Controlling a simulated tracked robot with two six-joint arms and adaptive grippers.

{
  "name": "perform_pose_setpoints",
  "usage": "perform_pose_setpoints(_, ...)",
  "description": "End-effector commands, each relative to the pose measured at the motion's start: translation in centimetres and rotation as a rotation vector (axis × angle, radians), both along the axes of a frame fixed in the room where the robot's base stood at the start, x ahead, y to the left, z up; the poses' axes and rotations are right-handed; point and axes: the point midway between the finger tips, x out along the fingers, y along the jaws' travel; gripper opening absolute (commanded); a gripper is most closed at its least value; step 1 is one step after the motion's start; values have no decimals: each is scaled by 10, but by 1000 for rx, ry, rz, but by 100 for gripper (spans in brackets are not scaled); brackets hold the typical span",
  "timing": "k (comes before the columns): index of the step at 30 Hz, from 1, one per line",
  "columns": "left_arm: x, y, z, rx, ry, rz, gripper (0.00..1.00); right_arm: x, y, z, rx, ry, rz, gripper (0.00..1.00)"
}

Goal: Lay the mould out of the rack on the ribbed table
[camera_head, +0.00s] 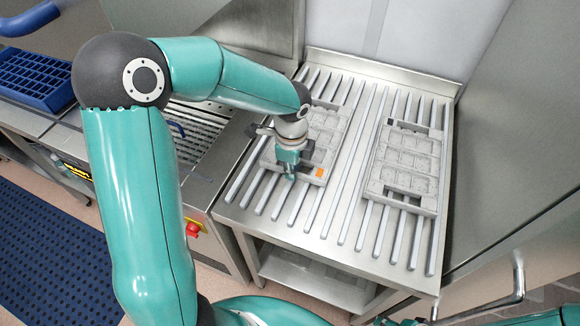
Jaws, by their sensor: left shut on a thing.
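The ribbed table (340,202) is a steel top with raised parallel bars. A grey mould (326,128) with rows of square cavities and an orange mark on its near edge is at the left part of this table. It looks flat on or just above the bars; I cannot tell if it touches. My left gripper (289,172) is shut on this mould at its near left side and hides part of it. A second grey mould (408,160) lies on the bars at the right. A teal and dark part at the bottom edge may be my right gripper (402,322); its jaws cannot be made out.
A blue gridded crate (38,78) stands at the far left. A slatted steel counter (195,135) with a red button (193,229) adjoins the table. Steel walls close the table's back and right. Bare bars lie between the moulds and along the front.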

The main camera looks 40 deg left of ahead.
Motion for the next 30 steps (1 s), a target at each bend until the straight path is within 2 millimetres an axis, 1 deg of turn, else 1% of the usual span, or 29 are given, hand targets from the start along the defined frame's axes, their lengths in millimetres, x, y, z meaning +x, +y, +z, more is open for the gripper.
perform_pose_setpoints(2,1,0,-1,0,-2,0,0,0,0,-2,0,0,0,50)
perform_pose_setpoints(3,0,0,-3,0,0,0,9,0,0,-2,0,0,0,50)
perform_pose_setpoints(5,0,0,-1,0,0,0,19,0,0,-1,0,0,0,50)
perform_pose_setpoints(6,0,0,-1,0,0,0,25,0,0,-1,0,0,0,50)
perform_pose_setpoints(7,0,0,-1,0,0,0,30,0,0,-1,0,0,0,50)
perform_pose_setpoints(8,0,0,-1,0,0,0,32,0,0,-1,0,0,0,50)
perform_pose_setpoints(16,0,0,-1,0,0,1,32,0,0,-1,0,0,0,50)
perform_pose_setpoints(20,0,0,4,0,-2,1,32,0,0,0,0,0,0,50)
perform_pose_setpoints(23,0,0,16,1,-5,2,32,0,0,-1,0,0,0,50)
perform_pose_setpoints(25,0,0,27,0,-5,1,32,0,0,-2,0,0,0,50)
perform_pose_setpoints(30,-1,0,62,0,-8,1,32,0,0,-3,0,0,0,50)
